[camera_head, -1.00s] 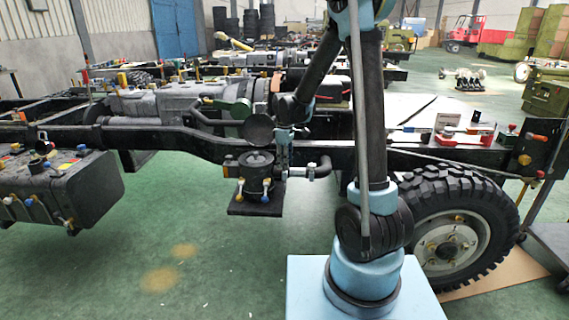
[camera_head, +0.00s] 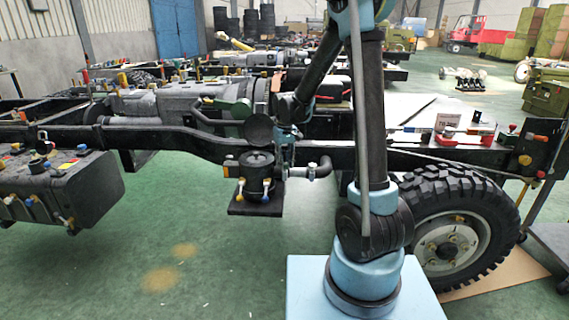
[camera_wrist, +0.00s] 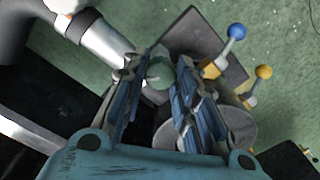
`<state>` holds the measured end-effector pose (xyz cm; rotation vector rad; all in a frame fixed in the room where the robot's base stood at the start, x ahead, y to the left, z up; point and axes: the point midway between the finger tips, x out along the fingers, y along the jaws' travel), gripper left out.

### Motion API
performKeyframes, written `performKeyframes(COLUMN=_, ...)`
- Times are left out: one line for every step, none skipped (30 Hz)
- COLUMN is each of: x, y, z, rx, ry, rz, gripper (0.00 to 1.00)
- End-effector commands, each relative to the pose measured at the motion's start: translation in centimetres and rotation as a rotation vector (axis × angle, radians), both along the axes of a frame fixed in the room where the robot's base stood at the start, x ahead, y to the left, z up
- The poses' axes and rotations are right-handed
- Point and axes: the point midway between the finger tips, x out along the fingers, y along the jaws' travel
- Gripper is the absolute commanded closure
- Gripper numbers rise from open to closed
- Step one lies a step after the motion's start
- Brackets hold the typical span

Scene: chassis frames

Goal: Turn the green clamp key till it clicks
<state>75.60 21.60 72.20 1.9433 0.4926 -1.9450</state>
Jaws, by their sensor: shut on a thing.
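The green clamp key (camera_wrist: 160,74) shows in the wrist view as a small rounded green piece between the tips of my two blue fingers. My gripper (camera_wrist: 160,66) is shut on it; the fingers hide most of the key. In the head view my gripper (camera_head: 285,140) hangs at the frame rail, just right of a dark round canister, and the key cannot be made out there. The canister (camera_head: 258,168) sits on a dark plate under the rail. I cannot tell how far the key is turned.
In the wrist view a blue-knobbed lever (camera_wrist: 235,32) and a yellow-knobbed lever (camera_wrist: 262,72) stand right of my fingers. A pale pipe (camera_wrist: 100,38) lies at upper left. In the head view, a black tank (camera_head: 65,190) is left and a tyre (camera_head: 455,225) right. Green floor lies between.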

Motion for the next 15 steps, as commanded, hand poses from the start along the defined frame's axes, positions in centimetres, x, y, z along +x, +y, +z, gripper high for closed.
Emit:
performKeyframes(x=0.17, y=-0.11, z=0.03, rx=-0.002, ry=-0.003, rz=-0.013, gripper=0.97)
performKeyframes(x=0.17, y=-0.11, z=0.03, rx=-0.002, ry=-0.003, rz=-0.019, gripper=0.97)
performKeyframes(x=0.17, y=-0.11, z=0.03, rx=-0.002, ry=-0.003, rz=-0.027, gripper=0.97)
performKeyframes(x=0.17, y=-0.11, z=0.03, rx=-0.002, ry=-0.003, rz=-0.031, gripper=0.97)
performKeyframes(x=0.17, y=-0.11, z=0.03, rx=-0.002, ry=-0.003, rz=-0.035, gripper=0.97)
performKeyframes(x=0.17, y=-0.12, z=0.03, rx=-0.002, ry=-0.003, rz=-0.038, gripper=0.97)
performKeyframes(x=0.17, y=-0.12, z=0.03, rx=-0.002, ry=-0.002, rz=-0.040, gripper=0.97)
performKeyframes(x=0.17, y=-0.12, z=0.03, rx=-0.002, ry=-0.002, rz=-0.042, gripper=0.97)
performKeyframes(x=0.16, y=-0.13, z=0.03, rx=-0.002, ry=-0.002, rz=-0.043, gripper=0.97)
performKeyframes(x=0.16, y=-0.13, z=0.03, rx=-0.002, ry=-0.002, rz=-0.043, gripper=0.97)
performKeyframes(x=0.16, y=-0.13, z=0.03, rx=-0.002, ry=-0.002, rz=-0.043, gripper=0.97)
performKeyframes(x=0.17, y=-0.14, z=0.03, rx=-0.002, ry=-0.002, rz=-0.043, gripper=0.97)
performKeyframes(x=0.16, y=-0.14, z=0.03, rx=-0.002, ry=-0.002, rz=-0.043, gripper=0.97)
performKeyframes(x=0.16, y=-0.14, z=0.03, rx=-0.003, ry=-0.003, rz=-0.043, gripper=0.97)
performKeyframes(x=0.16, y=-0.14, z=0.03, rx=-0.003, ry=-0.003, rz=-0.043, gripper=0.97)
